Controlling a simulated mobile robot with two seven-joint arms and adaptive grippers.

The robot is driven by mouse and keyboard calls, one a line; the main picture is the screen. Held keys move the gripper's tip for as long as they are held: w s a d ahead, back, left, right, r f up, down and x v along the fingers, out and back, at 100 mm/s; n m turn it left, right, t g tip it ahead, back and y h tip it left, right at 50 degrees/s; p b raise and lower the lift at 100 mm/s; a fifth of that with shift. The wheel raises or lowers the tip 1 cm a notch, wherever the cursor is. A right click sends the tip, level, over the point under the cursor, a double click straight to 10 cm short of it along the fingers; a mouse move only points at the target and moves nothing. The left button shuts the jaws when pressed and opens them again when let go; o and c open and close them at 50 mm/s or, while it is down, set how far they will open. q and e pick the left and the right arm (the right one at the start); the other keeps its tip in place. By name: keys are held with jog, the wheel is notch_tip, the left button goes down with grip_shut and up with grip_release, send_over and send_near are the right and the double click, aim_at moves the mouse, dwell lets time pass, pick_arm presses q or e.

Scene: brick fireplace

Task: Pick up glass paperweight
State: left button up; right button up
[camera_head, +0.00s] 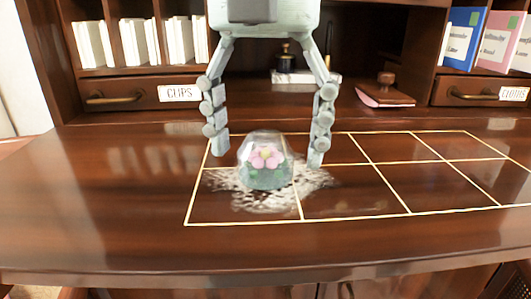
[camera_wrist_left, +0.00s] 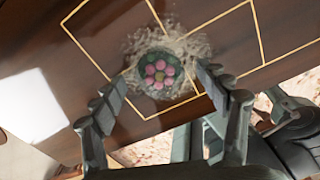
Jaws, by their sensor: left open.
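The glass paperweight (camera_head: 264,162) is a clear dome with a pink flower and green leaves inside. It sits on a pale mottled patch in the front left cell of the gold grid on the desk. It also shows in the left wrist view (camera_wrist_left: 157,70). My left gripper (camera_head: 268,158) is open, its two fingers spread on either side of the paperweight in the head view. In the left wrist view the fingers (camera_wrist_left: 158,88) lie to the left and right below the paperweight, with no visible contact.
The desk top (camera_head: 110,190) is clear to the left, and the other grid cells are empty.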

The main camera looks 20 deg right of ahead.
pick_arm(q)
jog(key=shift+f, duration=0.2)
jog(key=c, duration=1.4)
jog(key=shift+c, duration=0.4)
jog(key=shift+r, duration=0.2)
